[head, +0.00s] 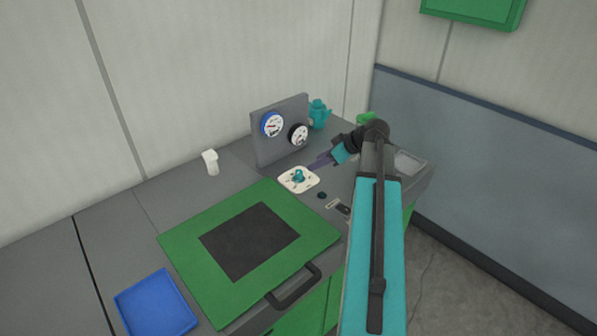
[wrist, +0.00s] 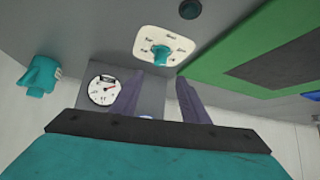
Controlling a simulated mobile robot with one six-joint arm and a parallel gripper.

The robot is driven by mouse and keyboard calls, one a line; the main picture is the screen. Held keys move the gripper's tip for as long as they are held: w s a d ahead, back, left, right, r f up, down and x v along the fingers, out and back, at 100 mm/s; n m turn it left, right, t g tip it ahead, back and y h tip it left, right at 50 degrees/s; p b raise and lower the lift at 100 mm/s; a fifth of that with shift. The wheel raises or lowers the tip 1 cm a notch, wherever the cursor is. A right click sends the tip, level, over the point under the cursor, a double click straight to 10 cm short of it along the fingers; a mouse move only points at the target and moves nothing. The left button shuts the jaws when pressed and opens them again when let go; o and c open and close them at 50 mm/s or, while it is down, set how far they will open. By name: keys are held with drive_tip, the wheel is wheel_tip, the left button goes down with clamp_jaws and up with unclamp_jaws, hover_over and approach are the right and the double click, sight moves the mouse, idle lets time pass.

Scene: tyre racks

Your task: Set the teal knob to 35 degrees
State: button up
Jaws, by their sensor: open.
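The teal knob (head: 298,175) stands on a white dial plate (head: 286,183) on the grey bench, in front of the gauge panel. In the wrist view the knob (wrist: 160,56) sits near the middle of its plate (wrist: 148,35), which has marks and small labels around it. The labels are too small to read, so I cannot tell the knob's angle. My gripper (head: 322,162) is right of the knob and apart from it. In the wrist view its two fingers (wrist: 158,82) are spread with nothing between them, and the knob shows beyond the gap.
A grey panel (head: 264,152) with a blue-rimmed gauge (head: 272,124) and a black-rimmed gauge (head: 299,135) stands behind the knob. A teal pot (head: 318,114) is beside it. A green board (head: 190,252) with a dark square, a black handle (head: 293,286) and a blue tray (head: 155,305) lie nearer.

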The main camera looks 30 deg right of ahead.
sight(299, 171)
drive_tip(key=shift+p+x, duration=1.95)
drive_tip(key=shift+x, duration=4)
drive_tip(key=shift+c, duration=0.3)
drive_tip(key=shift+d, duration=0.1)
clamp_jaws()
